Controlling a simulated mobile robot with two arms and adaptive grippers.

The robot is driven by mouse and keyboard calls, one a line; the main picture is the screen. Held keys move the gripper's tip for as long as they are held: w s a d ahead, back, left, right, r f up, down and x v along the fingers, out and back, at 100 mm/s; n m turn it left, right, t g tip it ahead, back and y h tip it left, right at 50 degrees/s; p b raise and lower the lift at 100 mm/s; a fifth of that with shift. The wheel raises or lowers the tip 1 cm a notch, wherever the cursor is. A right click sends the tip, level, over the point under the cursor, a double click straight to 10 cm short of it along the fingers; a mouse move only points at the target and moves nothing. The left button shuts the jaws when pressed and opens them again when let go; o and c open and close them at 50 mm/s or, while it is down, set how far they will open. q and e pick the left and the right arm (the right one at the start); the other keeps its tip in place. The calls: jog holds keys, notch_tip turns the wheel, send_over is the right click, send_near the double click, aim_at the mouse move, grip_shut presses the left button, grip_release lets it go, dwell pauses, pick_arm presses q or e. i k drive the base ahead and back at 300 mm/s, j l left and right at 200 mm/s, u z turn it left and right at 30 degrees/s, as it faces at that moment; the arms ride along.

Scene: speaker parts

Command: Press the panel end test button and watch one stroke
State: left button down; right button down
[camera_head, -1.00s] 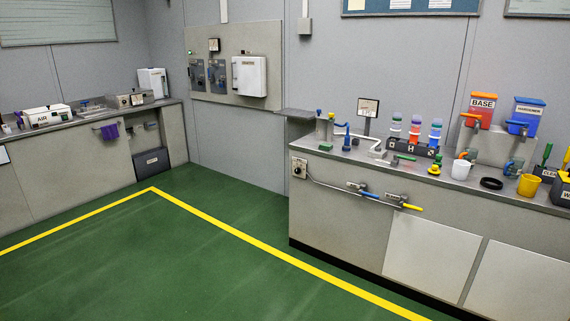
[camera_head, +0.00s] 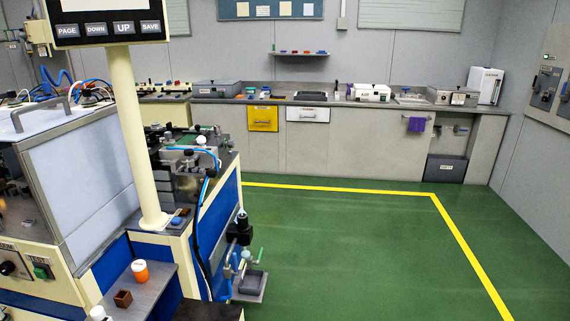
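A cream and blue machine (camera_head: 108,254) fills the left of the head view. Its front at the lower left carries a green push button (camera_head: 41,268) and a black knob (camera_head: 8,268); their labels are too small to read. A control panel (camera_head: 107,20) on a cream post (camera_head: 135,130) has buttons marked PAGE, DOWN, UP and SAVE; its top is cut off. A mechanism with blue tubing (camera_head: 187,155) sits at the machine's right end. I cannot tell which button is the panel end test button. Neither gripper is in view.
A shelf (camera_head: 150,289) on the machine holds an orange bottle with a white cap (camera_head: 140,272) and a brown box (camera_head: 123,299). A grey bench (camera_head: 345,144) runs along the back wall. Green floor (camera_head: 350,250) with a yellow line (camera_head: 462,245) is clear at centre and right.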

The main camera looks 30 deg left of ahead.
aim_at(176, 220)
jog(key=i+l+u, duration=0.1)
jog(key=i+u, duration=0.15)
jog(key=u, duration=0.15)
jog(key=i+l+u, duration=0.15)
jog(key=u, duration=0.25)
jog(key=i+l+u, duration=0.25)
jog(key=u, duration=0.15)
jog(key=i+l+u, duration=0.15)
jog(key=u, duration=0.25)
jog(key=l, duration=0.1)
